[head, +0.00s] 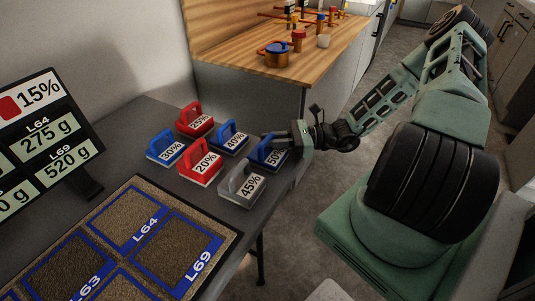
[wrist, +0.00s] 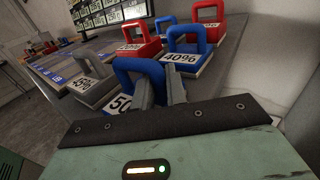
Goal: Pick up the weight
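Several weights with loop handles stand on the dark grey table. The blue 50% weight (head: 268,153) is nearest my gripper (head: 277,137). In the wrist view, my two fingers (wrist: 160,90) are apart, with the right leg of the blue 50% handle (wrist: 138,66) seeming to lie between them. Contact is not clear. The fingers hide part of this weight. The blue 40% weight (head: 230,139), red 20% weight (head: 200,165), red 25% weight (head: 195,121), blue 30% weight (head: 166,149) and grey 45% weight (head: 241,187) stand close by.
A board of blue-framed soil squares (head: 150,212) lies at the table's front left. A display with percent and gram readings (head: 45,135) stands behind it. The grey floor (head: 300,215) is open right of the table.

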